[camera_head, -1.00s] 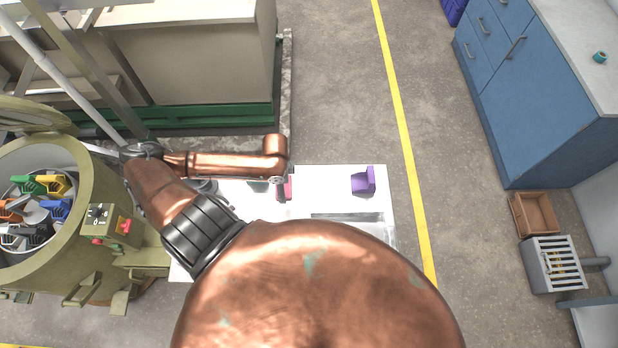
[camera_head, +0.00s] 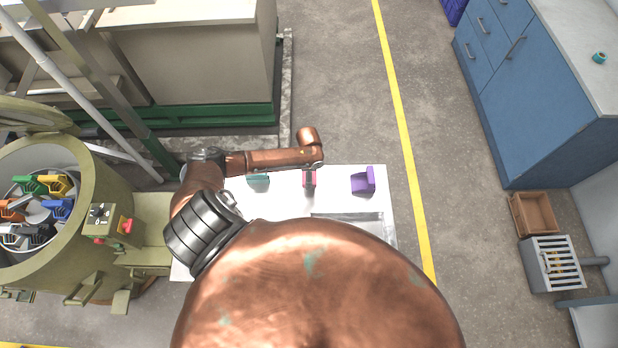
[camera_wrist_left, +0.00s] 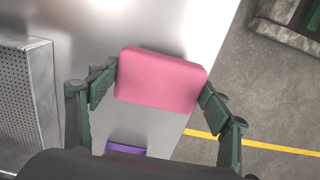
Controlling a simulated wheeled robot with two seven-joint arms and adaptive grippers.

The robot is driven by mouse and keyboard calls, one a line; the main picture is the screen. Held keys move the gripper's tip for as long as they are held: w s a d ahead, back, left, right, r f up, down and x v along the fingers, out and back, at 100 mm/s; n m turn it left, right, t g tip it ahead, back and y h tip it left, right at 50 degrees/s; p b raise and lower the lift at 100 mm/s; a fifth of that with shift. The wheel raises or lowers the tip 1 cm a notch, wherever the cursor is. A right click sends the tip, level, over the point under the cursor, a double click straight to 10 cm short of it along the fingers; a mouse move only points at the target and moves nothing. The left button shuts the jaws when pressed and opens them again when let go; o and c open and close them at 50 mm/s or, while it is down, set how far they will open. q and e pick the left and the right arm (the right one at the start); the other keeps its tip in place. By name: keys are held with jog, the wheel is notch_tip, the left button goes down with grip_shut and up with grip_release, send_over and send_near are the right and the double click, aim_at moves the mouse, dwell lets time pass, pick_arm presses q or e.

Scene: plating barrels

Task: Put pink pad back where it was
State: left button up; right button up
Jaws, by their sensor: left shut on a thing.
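In the left wrist view the pink pad (camera_wrist_left: 160,78) is held between the two green fingers of my left gripper (camera_wrist_left: 157,95). In the head view the left gripper (camera_head: 309,172) is mostly hidden under my copper arm. I cannot tell whether the pad touches the table. My right gripper is not in view.
A metal tray (camera_head: 350,220) lies at the table's near right, partly hidden by my body. A green barrel (camera_head: 85,205) with several coloured pieces stands at left. Floor with a yellow line (camera_head: 400,130) is clear right of the table; a blue cabinet (camera_head: 540,100) stands beyond.

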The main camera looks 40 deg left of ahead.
pick_arm(q)
jog(key=shift+f, duration=1.5)
jog(key=shift+f, duration=0.1)
jog(key=o, duration=1.1)
notch_tip(320, 180, up, 12)
jog(key=shift+r, duration=0.1)
